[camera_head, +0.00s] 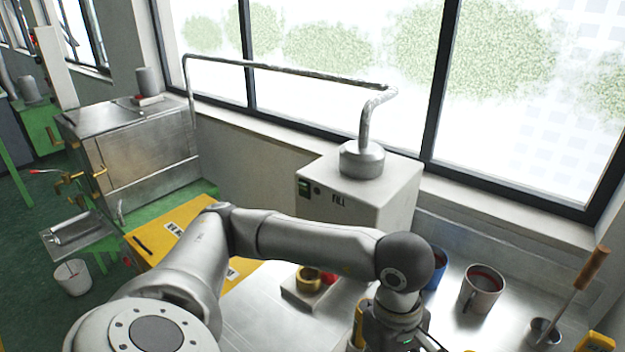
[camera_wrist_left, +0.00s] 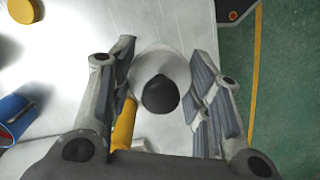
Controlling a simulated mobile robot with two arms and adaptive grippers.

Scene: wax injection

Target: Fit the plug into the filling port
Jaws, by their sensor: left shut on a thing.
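My left gripper (camera_wrist_left: 160,90) is shut on a pale rounded piece with a dark round end (camera_wrist_left: 161,95), which looks like the plug. Both fingers flank it in the left wrist view, over the metal bench. In the head view the gripper (camera_head: 398,338) is at the bottom edge, partly cut off, and the plug cannot be made out. A brass ring (camera_head: 308,279) sits on a small pale block beside the FILL unit (camera_head: 352,205). I cannot tell whether this ring is the filling port. My right gripper is in neither view.
A blue mug (camera_head: 438,268) and a grey mug (camera_head: 482,288) stand on the metal bench right of my arm. A wooden-handled tool (camera_head: 592,268) leans in a small pot (camera_head: 545,331). A yellow item (camera_wrist_left: 124,124) lies by the left finger. Bench shows clear (camera_head: 262,312).

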